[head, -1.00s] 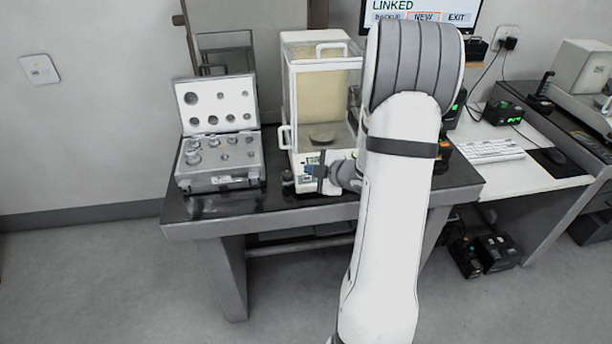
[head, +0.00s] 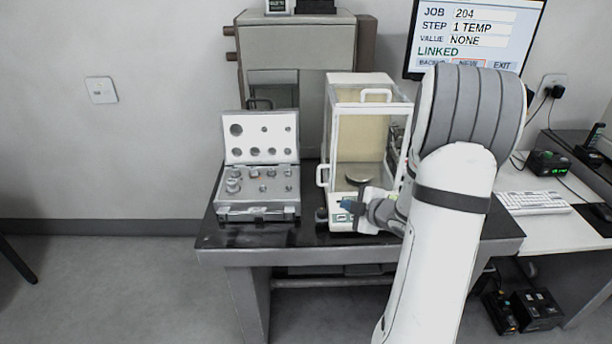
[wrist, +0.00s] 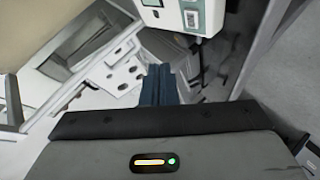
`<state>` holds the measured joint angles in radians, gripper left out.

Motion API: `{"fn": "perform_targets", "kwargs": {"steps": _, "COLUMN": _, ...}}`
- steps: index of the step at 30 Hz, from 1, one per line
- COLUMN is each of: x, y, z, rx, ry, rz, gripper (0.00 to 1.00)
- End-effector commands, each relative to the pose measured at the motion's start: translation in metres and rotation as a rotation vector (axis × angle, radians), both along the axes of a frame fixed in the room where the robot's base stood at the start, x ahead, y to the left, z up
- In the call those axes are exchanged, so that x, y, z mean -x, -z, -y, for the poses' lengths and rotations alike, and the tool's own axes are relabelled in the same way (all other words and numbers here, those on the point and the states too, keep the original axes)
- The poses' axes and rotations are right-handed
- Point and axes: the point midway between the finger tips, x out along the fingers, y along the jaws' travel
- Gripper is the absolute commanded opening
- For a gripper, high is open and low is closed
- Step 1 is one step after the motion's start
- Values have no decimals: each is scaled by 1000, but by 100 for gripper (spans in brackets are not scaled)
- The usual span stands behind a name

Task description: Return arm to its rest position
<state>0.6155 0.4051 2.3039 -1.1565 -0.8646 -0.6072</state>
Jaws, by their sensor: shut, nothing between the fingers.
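My arm reaches up from the bottom of the head view and bends down toward the balance. My gripper (head: 348,206) is low in front of the balance's base, left of my wrist. In the wrist view my gripper's fingers (wrist: 160,85) are together, with nothing between them. The glass-sided balance (head: 372,130) stands on the dark table, with a round pan (head: 360,174) inside. I cannot tell whether my gripper touches the balance's front.
An open weight case (head: 258,213) with several weights stands left of the balance on the dark table (head: 310,238). A monitor (head: 476,30) hangs behind my arm. A white desk with a keyboard (head: 533,203) is at the right.

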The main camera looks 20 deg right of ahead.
Motion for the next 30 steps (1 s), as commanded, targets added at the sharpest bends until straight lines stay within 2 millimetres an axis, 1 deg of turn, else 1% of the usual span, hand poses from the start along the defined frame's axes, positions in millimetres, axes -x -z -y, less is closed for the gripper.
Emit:
{"fn": "perform_targets", "kwargs": {"steps": 3, "x": -1, "y": -2, "z": 0, "rx": 2, "ry": 9, "rz": -3, "gripper": 0}}
{"fn": "perform_targets", "kwargs": {"steps": 6, "x": -3, "y": -11, "z": -1, "rx": 13, "ry": 63, "rz": -29, "gripper": 0}}
{"fn": "perform_targets", "kwargs": {"steps": 8, "x": -3, "y": -20, "z": -1, "rx": 20, "ry": 126, "rz": -56, "gripper": 0}}
{"fn": "perform_targets", "kwargs": {"steps": 10, "x": -1, "y": -34, "z": -3, "rx": 20, "ry": 228, "rz": -99, "gripper": 0}}
{"fn": "perform_targets", "kwargs": {"steps": 14, "x": 17, "y": -62, "z": -12, "rx": -26, "ry": 450, "rz": -194, "gripper": 0}}
{"fn": "perform_targets", "kwargs": {"steps": 17, "x": 42, "y": -79, "z": -26, "rx": -95, "ry": 615, "rz": -272, "gripper": 0}}
{"fn": "perform_targets", "kwargs": {"steps": 20, "x": 76, "y": -91, "z": -47, "rx": -188, "ry": 763, "rz": -363, "gripper": 0}}
{"fn": "perform_targets", "kwargs": {"steps": 23, "x": 116, "y": -99, "z": -74, "rx": -294, "ry": 891, "rz": -474, "gripper": 0}}
{"fn": "perform_targets", "kwargs": {"steps": 24, "x": 133, "y": -102, "z": -87, "rx": -337, "ry": 934, "rz": -522, "gripper": 0}}
{"fn": "perform_targets", "kwargs": {"steps": 26, "x": 157, "y": -104, "z": -105, "rx": -397, "ry": 988, "rz": -596, "gripper": 0}}
{"fn": "perform_targets", "kwargs": {"steps": 27, "x": 174, "y": -105, "z": -117, "rx": -433, "ry": 1018, "rz": -645, "gripper": 0}}
{"fn": "perform_targets", "kwargs": {"steps": 30, "x": 207, "y": -108, "z": -143, "rx": -501, "ry": 1071, "rz": -756, "gripper": 0}}
